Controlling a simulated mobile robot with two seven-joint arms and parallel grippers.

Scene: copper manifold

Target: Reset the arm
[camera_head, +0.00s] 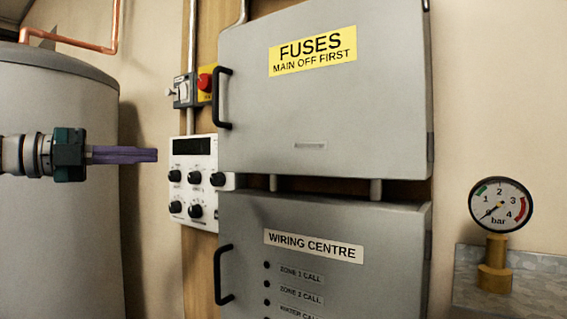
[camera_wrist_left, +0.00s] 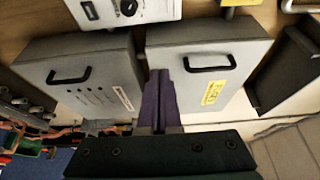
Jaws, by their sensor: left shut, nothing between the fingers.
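My left gripper (camera_head: 156,155) comes in from the left in the head view, with a teal body and long purple fingers. Its fingers are shut with nothing between them. They point right toward the white control panel (camera_head: 194,180) with black knobs, with a visible gap in the picture. In the left wrist view the shut purple fingers (camera_wrist_left: 158,90) reach up between the two grey cabinets. My right gripper is in neither view.
The grey fuses cabinet (camera_head: 325,110) sits above the grey wiring centre cabinet (camera_head: 320,215); both doors look closed. A red-and-yellow switch (camera_head: 206,84) is left of the fuses cabinet. A grey cylinder (camera_head: 60,230) stands at left, a pressure gauge (camera_head: 500,205) at right.

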